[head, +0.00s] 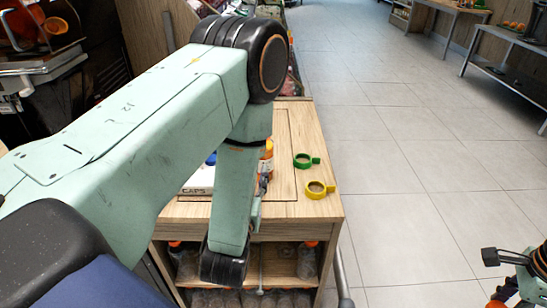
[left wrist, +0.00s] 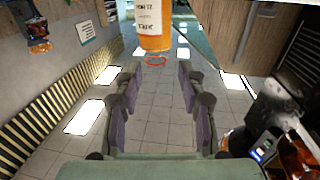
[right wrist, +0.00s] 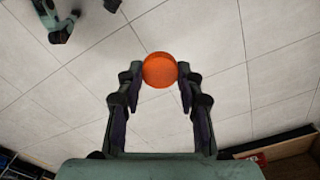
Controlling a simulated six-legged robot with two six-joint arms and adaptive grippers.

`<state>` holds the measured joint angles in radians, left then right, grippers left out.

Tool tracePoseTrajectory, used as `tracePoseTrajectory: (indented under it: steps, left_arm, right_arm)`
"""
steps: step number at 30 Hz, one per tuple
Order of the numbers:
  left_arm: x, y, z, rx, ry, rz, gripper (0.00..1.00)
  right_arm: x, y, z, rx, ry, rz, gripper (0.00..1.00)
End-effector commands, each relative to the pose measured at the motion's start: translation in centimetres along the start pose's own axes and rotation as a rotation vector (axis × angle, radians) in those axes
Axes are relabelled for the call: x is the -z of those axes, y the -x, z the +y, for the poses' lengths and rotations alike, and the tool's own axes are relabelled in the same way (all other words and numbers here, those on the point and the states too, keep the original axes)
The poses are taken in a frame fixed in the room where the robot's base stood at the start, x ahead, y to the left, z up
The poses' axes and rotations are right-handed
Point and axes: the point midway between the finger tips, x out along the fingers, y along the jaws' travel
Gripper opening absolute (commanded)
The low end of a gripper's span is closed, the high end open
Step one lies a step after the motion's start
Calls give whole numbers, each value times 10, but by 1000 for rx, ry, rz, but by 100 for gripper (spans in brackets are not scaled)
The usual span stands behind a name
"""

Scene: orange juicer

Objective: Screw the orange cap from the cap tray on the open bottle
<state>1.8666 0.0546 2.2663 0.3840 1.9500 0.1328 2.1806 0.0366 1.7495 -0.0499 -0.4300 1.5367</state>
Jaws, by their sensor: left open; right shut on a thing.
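My right gripper (right wrist: 159,78) is shut on a round orange cap (right wrist: 160,67), held between its fingertips above the floor. In the head view, part of my right arm shows at the bottom right with an orange patch beside it. In the left wrist view, my left gripper (left wrist: 158,76) is open and empty. In the head view my left arm covers much of the orange bottle (head: 267,165) and the white cap tray (head: 197,192) marked CAPS.
A green ring (head: 302,161) and a yellow ring (head: 317,190) lie on the wooden table (head: 296,207), right of the bottle. Several bottles stand on the shelf below.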

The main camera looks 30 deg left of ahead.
Motion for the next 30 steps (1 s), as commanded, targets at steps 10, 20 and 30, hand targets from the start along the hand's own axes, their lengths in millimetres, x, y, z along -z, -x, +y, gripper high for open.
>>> tracePoseTrajectory:
  steps: [10,20,30]
  left_arm:
    - [0,-34,1,4,3,5,73]
    - [0,-72,4,0,0,1,79]
    - [1,-75,4,0,0,1,79]
  right_arm:
    - [0,-4,-2,0,0,0,28]
    - [2,-9,-5,0,0,0,28]
    - [2,-10,-5,0,0,0,28]
